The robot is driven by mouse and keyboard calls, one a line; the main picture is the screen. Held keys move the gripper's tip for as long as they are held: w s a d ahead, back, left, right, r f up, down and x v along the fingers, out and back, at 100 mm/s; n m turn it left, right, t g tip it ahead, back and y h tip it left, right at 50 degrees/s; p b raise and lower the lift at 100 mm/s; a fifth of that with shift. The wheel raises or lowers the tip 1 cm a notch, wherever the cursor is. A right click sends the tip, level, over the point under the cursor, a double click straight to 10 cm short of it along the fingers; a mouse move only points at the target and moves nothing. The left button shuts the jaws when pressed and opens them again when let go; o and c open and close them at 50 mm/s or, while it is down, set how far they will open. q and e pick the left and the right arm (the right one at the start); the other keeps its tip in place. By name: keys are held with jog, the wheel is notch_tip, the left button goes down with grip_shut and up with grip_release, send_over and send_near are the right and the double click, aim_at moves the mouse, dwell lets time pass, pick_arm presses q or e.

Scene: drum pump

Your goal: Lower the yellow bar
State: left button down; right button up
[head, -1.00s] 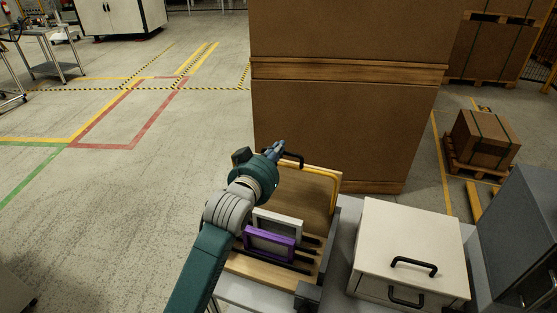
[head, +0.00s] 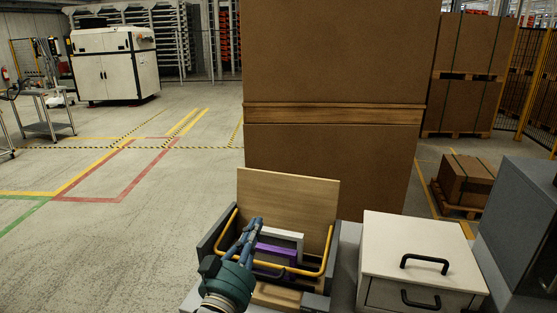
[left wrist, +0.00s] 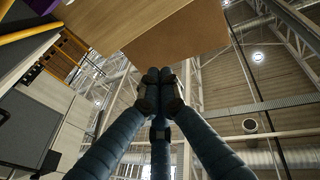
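The yellow bar (head: 292,268) is a U-shaped tube on the wooden holder. Its arms run from the holder's sides, and its cross part lies low across the front of the white frame (head: 283,238) and purple frame (head: 287,251). A dark handle loop (head: 268,271) shows at the bar's front. My left gripper (head: 255,222) points upward at the bar's left part and overlaps it in the head view; contact cannot be told. In the left wrist view, its fingers (left wrist: 162,78) meet at the tips, with nothing visible between them. My right gripper is not in view.
A wooden board (head: 288,205) stands upright behind the frames. A white drawer box (head: 410,250) is to the right, with a grey cabinet (head: 525,220) beyond it. A tall brown carton stack (head: 335,150) rises behind. Open floor (head: 120,235) lies to the left.

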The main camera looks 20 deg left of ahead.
pick_arm(q)
notch_tip(320, 180, down, 6)
jog(key=s+b, duration=0.2)
jog(key=shift+s+f, duration=0.2)
jog(key=shift+f, duration=0.05)
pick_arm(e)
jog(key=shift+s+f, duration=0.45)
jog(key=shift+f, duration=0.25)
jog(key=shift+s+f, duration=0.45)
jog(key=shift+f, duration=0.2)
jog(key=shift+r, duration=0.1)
